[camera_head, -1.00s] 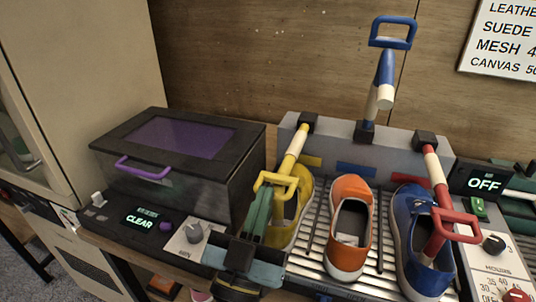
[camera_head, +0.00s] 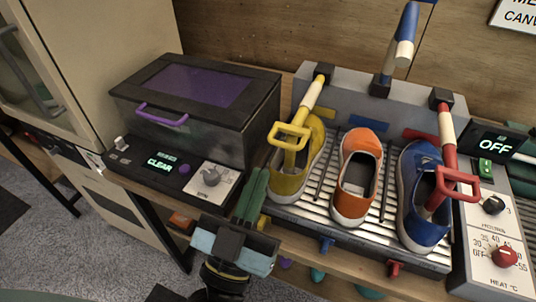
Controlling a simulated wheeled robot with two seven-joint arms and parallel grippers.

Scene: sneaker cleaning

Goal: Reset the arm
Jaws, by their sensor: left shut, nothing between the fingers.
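My left gripper (camera_head: 254,190) is shut and empty, low in the head view, just left of the yellow shoe and in front of the dark box. Its fingers point up and away from me. The yellow shoe (camera_head: 290,183), orange shoe (camera_head: 354,203) and blue shoe (camera_head: 408,215) sit side by side on a ribbed metal rack (camera_head: 322,228). The yellow-handled lever (camera_head: 289,137) is tilted down into the yellow shoe. The red-handled lever (camera_head: 457,184) is tilted down into the blue shoe. The blue lever (camera_head: 405,42) stands raised behind the orange shoe. My right gripper is not in view.
A dark box with a purple window (camera_head: 200,85) and purple handle stands left, its panel reading CLEAR. A control panel (camera_head: 490,255) with knobs and an OFF display is on the right. A tall beige cabinet (camera_head: 90,70) stands far left. Floor shows below the table edge.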

